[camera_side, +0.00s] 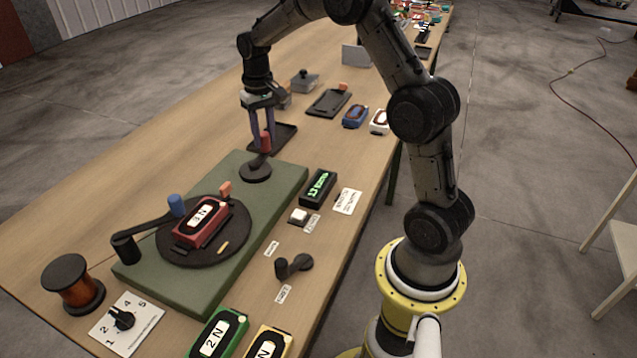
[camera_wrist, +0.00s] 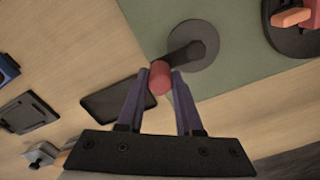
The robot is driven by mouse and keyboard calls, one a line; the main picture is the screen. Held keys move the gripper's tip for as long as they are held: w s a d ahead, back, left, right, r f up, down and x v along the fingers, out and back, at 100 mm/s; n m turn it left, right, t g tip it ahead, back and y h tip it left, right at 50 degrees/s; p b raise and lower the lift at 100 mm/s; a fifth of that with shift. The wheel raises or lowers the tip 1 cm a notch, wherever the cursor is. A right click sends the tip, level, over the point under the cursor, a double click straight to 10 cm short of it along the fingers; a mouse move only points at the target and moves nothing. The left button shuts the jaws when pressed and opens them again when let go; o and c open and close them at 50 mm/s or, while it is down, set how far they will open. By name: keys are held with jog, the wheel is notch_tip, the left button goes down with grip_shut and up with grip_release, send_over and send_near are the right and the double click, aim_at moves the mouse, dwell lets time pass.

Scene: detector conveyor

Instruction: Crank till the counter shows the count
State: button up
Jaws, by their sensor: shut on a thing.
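A green base board (camera_side: 273,188) lies on the table. A small crank with a red knob (camera_side: 265,141) stands on a round black base (camera_side: 256,170) at its far end. My gripper (camera_side: 264,143) points down and is shut on the red knob, which also shows between the fingers in the wrist view (camera_wrist: 159,78). In the wrist view the black crank arm (camera_wrist: 183,54) runs from the knob to the round base. A black counter (camera_side: 318,188) with green lit characters sits right of the board; its reading is too small to be sure of.
A black turntable (camera_side: 238,243) on the board carries a red box (camera_side: 202,222) marked "3 N". A copper coil (camera_side: 73,285), a numbered dial (camera_side: 126,322) and a green "2 N" box (camera_side: 217,335) lie in front.

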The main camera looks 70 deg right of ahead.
grip_shut()
